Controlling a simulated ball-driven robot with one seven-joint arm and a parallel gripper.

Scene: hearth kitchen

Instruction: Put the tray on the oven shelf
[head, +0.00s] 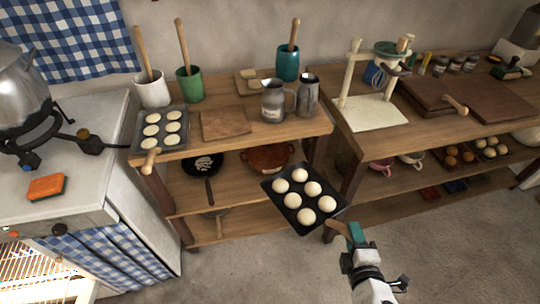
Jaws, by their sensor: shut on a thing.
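A dark tray (278,206) with several pale round dough pieces is held in the air in front of the wooden shelf unit. My gripper (348,228) is shut on the tray's near right corner, and the tray extends up and left from it. The fingertips are small and partly hidden by the gripper body. The oven (35,272) is at the lower left, with its lit inside and wire shelf (30,262) partly in view. The rest of the oven is cut off by the frame edge.
The stove counter (85,165) carries a pot (22,85) and an orange sponge (46,187). A second tray (165,110) of dough rounds lies on the wooden table (225,150). Checked cloth (105,255) hangs beside the oven. Floor (225,265) is clear below the tray.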

